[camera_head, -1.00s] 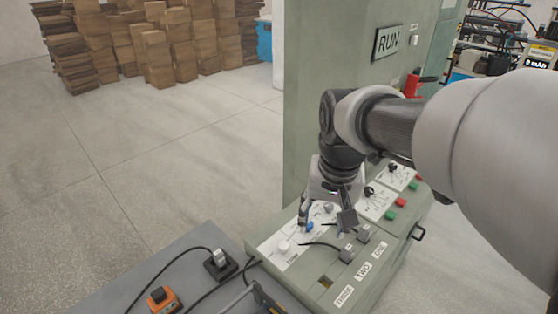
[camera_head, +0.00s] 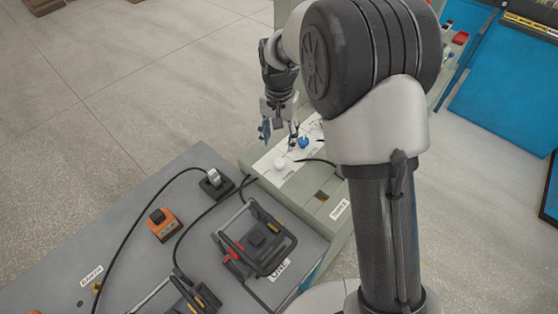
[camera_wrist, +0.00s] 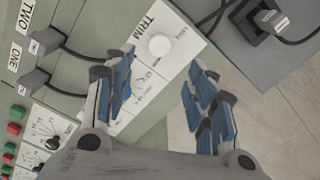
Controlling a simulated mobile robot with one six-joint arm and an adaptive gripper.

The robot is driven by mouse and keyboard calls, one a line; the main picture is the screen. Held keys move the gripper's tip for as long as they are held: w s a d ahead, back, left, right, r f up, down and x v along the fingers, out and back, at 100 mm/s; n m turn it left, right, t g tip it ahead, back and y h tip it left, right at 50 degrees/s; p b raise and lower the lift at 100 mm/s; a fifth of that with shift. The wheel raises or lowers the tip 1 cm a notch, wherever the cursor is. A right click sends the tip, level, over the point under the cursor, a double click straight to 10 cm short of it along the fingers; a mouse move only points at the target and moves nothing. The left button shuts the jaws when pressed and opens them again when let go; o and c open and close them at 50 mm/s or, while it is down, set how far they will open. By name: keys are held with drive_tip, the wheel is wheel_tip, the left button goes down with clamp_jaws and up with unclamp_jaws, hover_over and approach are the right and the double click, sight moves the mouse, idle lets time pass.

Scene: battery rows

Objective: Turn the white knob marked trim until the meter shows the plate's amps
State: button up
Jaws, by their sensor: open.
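The white trim knob (camera_head: 280,164) is on the white strip at the near left end of the green panel in the head view. In the wrist view the knob (camera_wrist: 160,45) sits beside the printed word TRIM, with a scale around it. My gripper (camera_head: 279,138) is above and slightly behind the knob, pointing down. In the wrist view its blue-padded fingers (camera_wrist: 161,78) are spread wide with nothing between them, and the knob shows beyond the gap. No meter reading or amps plate can be read in the current views.
A blue knob (camera_head: 303,142) stands close behind the white one. A grey bench (camera_head: 130,225) adjoins the panel, bearing an orange box (camera_head: 164,224), a black socket with a plug (camera_head: 214,183), cables and a framed black device (camera_head: 258,240).

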sight(279, 162)
wheel_tip(279, 162, down, 10)
drive_tip(key=b, duration=0.2)
drive_tip(key=shift+f+b, duration=0.15)
drive_tip(key=shift+b, duration=0.25)
